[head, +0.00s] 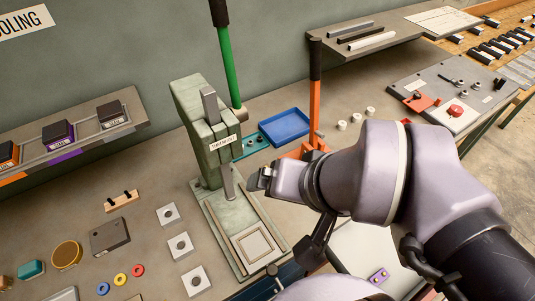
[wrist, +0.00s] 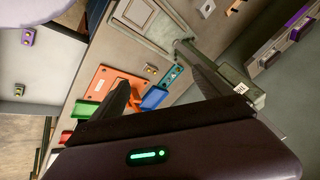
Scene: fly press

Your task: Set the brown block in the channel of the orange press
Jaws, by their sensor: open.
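A small brown-tan block (wrist: 150,69) with dark spots lies beside the orange press, in line with the gap between my fingertips in the wrist view. I cannot make it out in the head view, where my arm covers that area. The orange press shows its upright lever (head: 315,90) in the head view and its flat orange base (wrist: 104,82) in the wrist view. Its channel is not clear, and my finger covers part of the base. My gripper (head: 262,180) is open and empty, near the pale green press; its fingers also show in the wrist view (wrist: 155,64).
The pale green press (head: 205,130) with its green lever stands just left of my gripper. A blue tray (head: 285,127) lies behind, beside a teal plate (head: 255,144). White pads, rings and a grey-brown block (head: 110,236) lie on the bench at left.

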